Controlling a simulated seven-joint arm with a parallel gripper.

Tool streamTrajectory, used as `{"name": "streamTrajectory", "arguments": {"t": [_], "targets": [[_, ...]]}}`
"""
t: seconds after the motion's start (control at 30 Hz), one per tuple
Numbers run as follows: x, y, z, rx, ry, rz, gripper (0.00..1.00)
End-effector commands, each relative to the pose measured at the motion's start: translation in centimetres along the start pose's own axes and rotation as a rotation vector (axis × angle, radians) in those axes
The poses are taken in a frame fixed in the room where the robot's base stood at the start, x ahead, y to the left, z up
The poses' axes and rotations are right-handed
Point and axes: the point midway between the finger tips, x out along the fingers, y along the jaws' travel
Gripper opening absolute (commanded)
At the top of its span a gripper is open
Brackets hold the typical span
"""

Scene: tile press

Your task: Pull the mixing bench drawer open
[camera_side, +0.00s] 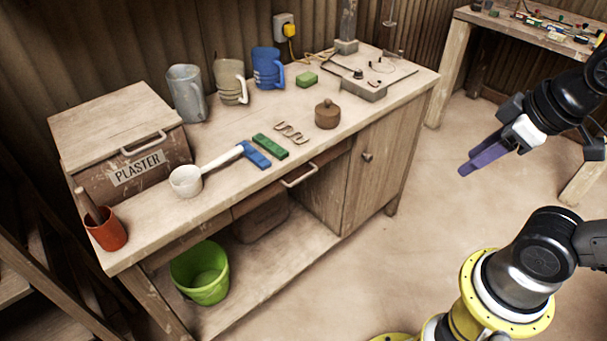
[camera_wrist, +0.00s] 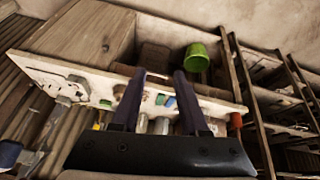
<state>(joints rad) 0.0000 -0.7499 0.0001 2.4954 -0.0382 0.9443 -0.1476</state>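The mixing bench (camera_side: 225,160) is a worn wooden bench along the corrugated wall; it also shows upside down in the wrist view. Its drawer (camera_side: 265,195) has a shallow wooden front just under the top's front edge and looks closed. A pale metal bar handle (camera_side: 299,176) is on the drawer front. My gripper (camera_side: 466,171) is in the air to the right of the bench, well apart from the handle, with its dark purple fingers pointing left. In the wrist view the two fingers (camera_wrist: 160,76) are spread with nothing between them.
On the bench top stand a plaster box (camera_side: 105,125), jugs (camera_side: 267,68), a ladle (camera_side: 188,180), a brown lidded pot (camera_side: 327,115) and a red cup (camera_side: 106,230). A green bucket (camera_side: 201,275) is on the lower shelf. A cupboard door (camera_side: 378,165) is right of the drawer. Floor in front is clear.

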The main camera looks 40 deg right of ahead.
Motion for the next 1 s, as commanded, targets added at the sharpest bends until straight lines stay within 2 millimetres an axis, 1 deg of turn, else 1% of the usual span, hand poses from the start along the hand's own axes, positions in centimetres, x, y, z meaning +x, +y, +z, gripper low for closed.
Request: {"name": "streamTrajectory", "arguments": {"t": [0.1,0.17,0.27,0.37,0.47,0.57,0.67,0.7,0.77,0.8,0.87,0.9,0.97,1.0], "targets": [[-1.2,2.1,-0.2,-0.199,-0.042,0.081,0.43],[-1.6,3.4,-0.5,-0.307,-0.096,0.122,0.43],[-1.9,5.6,-1.4,-0.501,-0.214,0.178,0.43],[-1.9,7.5,-2.6,-0.676,-0.335,0.215,0.43],[-1.5,9.3,-4.4,-0.853,-0.47,0.241,0.43],[-0.8,10.9,-6.8,-1.05,-0.626,0.257,0.43],[0.6,12.2,-9.8,-1.255,-0.798,0.268,0.43],[1.3,12.6,-11.1,-1.334,-0.868,0.27,0.43],[2.5,12.8,-13.1,-1.448,-0.97,0.273,0.43],[3.3,12.8,-14.3,-1.521,-1.037,0.274,0.43],[4.8,12.7,-16.2,-1.626,-1.138,0.274,0.43],[5.9,12.5,-17.5,-1.694,-1.205,0.277,0.43],[7.7,11.8,-19.3,-1.791,-1.303,0.28,0.43],[9.0,11.3,-20.4,-1.854,-1.368,0.282,0.43]]}}
